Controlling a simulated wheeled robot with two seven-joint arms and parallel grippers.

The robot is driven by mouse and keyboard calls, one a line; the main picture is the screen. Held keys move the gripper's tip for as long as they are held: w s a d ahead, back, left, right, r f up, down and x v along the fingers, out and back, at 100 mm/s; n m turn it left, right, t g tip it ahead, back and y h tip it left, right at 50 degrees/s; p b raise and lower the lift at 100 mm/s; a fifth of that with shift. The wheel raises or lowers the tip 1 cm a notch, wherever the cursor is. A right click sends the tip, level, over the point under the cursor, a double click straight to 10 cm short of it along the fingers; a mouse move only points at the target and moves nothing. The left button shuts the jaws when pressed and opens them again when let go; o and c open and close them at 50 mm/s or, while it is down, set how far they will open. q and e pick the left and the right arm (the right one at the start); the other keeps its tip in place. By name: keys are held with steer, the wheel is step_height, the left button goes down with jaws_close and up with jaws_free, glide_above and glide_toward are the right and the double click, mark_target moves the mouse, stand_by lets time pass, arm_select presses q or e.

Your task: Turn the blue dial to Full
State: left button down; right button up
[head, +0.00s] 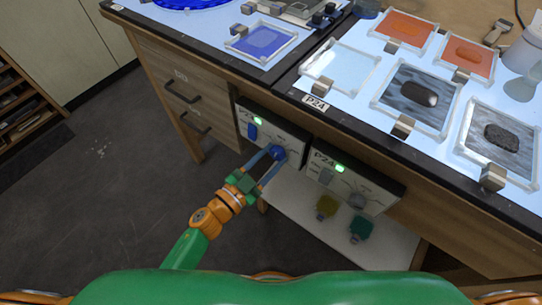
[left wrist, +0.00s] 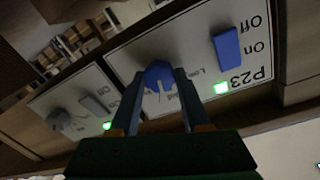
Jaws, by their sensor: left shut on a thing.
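The blue dial (head: 277,153) sits on the white control panel labelled P23 (head: 262,139), under the front edge of the table. My left gripper (head: 269,163) is shut on the dial, one finger on each side. In the left wrist view the dial (left wrist: 160,75) shows between the two fingers (left wrist: 160,95), with a pale pointer line on its face. Its scale words are partly hidden by the fingers, so I cannot read the setting. A blue switch (left wrist: 228,47) beside it is marked On and Off, and a green light (left wrist: 221,88) is lit. My right gripper is not in view.
A second panel, P24 (head: 325,164), with a grey switch and grey dial (head: 357,201), is close to the right. Yellow (head: 326,206) and green (head: 361,229) items are on the low shelf. Framed glass panes and clamps lie on the lit tabletop. Floor at left is clear.

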arm_select(q)
steer(key=m, duration=0.8)
steer(key=shift+m+y, duration=0.4)
stand_by(0.5)
steer(key=shift+c, duration=1.9)
jaws_free()
steer(key=v, duration=0.7)
